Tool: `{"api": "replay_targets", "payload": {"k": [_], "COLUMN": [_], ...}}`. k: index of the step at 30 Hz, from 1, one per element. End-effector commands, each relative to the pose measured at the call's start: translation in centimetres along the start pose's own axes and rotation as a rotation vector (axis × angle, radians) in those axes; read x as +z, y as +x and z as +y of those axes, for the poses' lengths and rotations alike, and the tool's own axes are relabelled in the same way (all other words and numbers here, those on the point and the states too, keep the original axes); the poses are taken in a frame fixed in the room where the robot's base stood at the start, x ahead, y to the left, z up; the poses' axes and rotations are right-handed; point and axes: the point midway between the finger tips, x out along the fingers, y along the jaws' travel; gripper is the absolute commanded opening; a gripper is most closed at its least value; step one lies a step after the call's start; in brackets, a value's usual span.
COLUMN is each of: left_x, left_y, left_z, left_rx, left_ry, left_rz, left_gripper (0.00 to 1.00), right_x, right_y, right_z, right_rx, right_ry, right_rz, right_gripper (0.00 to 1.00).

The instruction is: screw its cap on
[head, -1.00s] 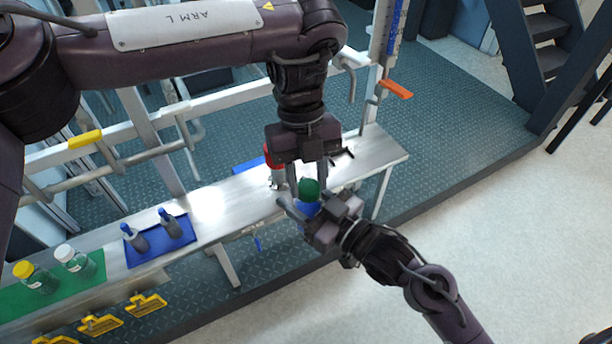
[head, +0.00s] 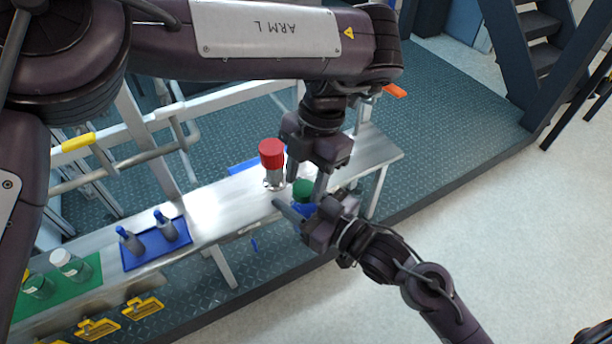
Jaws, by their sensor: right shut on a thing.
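A green cap (head: 303,190) sits at the top of a blue item (head: 304,208), most of which is hidden by my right gripper. I cannot tell how tightly the cap is seated. My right gripper (head: 296,214) is shut on the blue item from the front right, over the bench's front edge. My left gripper (head: 306,186) points down from above. Its fingers are spread, one on either side of the cap and mostly above it, and it looks open.
A clear vessel with a red top (head: 271,153) stands close behind on the steel bench (head: 222,205). A blue tray (head: 150,258) holds two grey bottles with blue tops. Bottles stand on a green mat (head: 85,285) at the left.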

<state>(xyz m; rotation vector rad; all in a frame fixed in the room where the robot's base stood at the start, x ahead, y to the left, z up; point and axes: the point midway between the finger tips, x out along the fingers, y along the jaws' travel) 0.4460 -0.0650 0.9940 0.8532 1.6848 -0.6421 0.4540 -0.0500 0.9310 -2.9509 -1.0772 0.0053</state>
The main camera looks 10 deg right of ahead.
Motion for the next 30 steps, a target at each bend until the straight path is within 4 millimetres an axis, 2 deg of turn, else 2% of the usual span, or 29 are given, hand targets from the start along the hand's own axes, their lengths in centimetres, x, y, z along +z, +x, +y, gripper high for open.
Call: {"api": "replay_targets", "payload": {"k": [1, 3, 11, 21, 30], "left_x": [0.0, 0.0, 0.0, -1.0, -1.1], "left_y": [0.0, 0.0, -0.1, -3.9, -4.5], "left_z": [0.0, 0.0, -0.1, -0.1, -0.4], "left_rx": [0.000, -0.001, -0.002, 0.003, 0.002], "left_ry": [0.000, 0.000, 0.001, 0.001, 0.008], "left_rz": [0.000, 0.000, 0.001, 0.000, -0.001], "left_gripper": [0.51, 0.58, 0.58, 0.58, 0.58], "right_x": [-0.1, -0.1, -0.2, -0.2, -0.2], "right_y": [0.0, 0.0, 0.0, 0.0, 0.0], "right_z": [0.0, 0.0, 0.0, 0.0, 0.0], "right_rx": [0.000, 0.000, 0.000, 0.000, 0.000], "right_ry": [-0.001, -0.001, -0.001, -0.001, -0.001], "right_rz": [0.002, 0.002, 0.004, 0.004, 0.004], "right_gripper": [0.00, 0.00, 0.00, 0.00, 0.00]}}
